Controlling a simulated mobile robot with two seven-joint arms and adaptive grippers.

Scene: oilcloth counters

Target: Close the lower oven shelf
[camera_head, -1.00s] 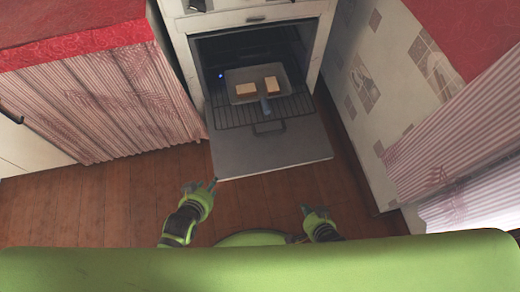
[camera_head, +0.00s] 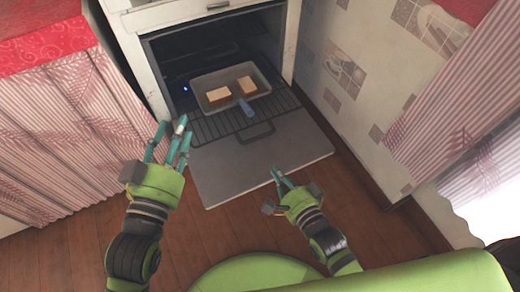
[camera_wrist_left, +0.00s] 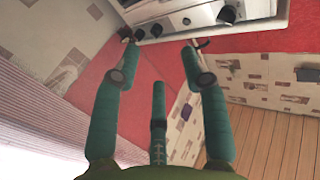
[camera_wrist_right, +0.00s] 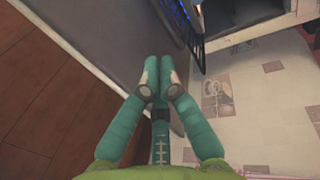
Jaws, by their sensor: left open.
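The oven (camera_head: 215,22) has its door (camera_head: 265,160) folded down flat. A dark wire shelf (camera_head: 215,128) is pulled out above the door, with a looped handle (camera_head: 256,134) at its front. A metal tray (camera_head: 205,80) sits on it, holding two pale bread-like blocks (camera_head: 218,95) and with a blue handle (camera_head: 246,108) at the front. My left gripper (camera_head: 172,132) is open and empty, beside the shelf's front left corner in the picture; contact cannot be told. My right gripper (camera_head: 281,177) is shut and empty, over the door's front edge. Its closed fingers show in the right wrist view (camera_wrist_right: 157,75).
A red-topped counter (camera_head: 45,42) with a striped curtain (camera_head: 50,135) stands at left. A patterned wall (camera_head: 350,85) bounds the right side. Bare wooden floor (camera_head: 225,240) lies before the door. The left wrist view shows stove knobs (camera_wrist_left: 228,14).

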